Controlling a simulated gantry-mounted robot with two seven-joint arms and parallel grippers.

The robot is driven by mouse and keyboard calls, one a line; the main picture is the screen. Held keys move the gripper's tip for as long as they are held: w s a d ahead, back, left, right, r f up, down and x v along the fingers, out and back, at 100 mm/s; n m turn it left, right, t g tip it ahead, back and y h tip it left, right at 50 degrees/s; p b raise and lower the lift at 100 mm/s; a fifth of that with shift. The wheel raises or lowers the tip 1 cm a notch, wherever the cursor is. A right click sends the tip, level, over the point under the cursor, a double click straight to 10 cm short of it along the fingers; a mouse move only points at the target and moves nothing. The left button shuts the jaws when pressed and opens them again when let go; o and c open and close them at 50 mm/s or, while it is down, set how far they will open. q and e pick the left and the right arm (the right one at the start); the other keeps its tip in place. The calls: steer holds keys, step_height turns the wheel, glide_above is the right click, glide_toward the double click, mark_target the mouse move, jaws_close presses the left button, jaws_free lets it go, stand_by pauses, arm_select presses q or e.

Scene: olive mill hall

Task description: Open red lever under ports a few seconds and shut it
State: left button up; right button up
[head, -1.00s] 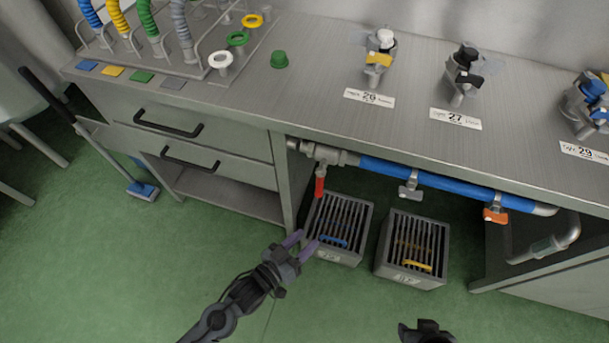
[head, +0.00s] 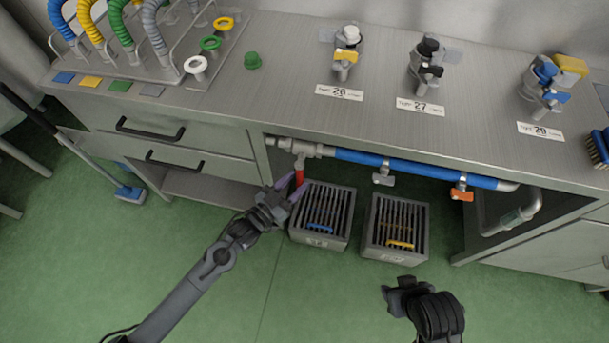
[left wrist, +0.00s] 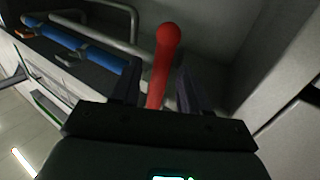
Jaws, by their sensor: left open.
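The red lever (head: 299,176) hangs down from the valve at the left end of the pipe under the bench. My left gripper (head: 291,187) is at the lever with its jaws open. In the left wrist view the red lever (left wrist: 163,62) stands between the two dark fingers of my left gripper (left wrist: 157,80), with no clear grip on it. Ports with white (head: 347,45), black (head: 428,58) and blue (head: 546,80) tops stand on the bench above. My right gripper (head: 398,297) is low in the head view, away from the pipe; its jaws are unclear.
A grey lever (head: 383,178) and an orange lever (head: 461,190) hang further right along the blue pipe (head: 415,169). Two slatted grey crates (head: 320,242) (head: 395,254) stand on the floor below. Drawers (head: 170,145) are at the left.

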mark_target(298, 180)
arm_select(q)
steer(key=shift+b+x, duration=0.6)
steer(key=shift+x, duration=1.6)
steer(key=shift+c, duration=0.3)
jaws_close()
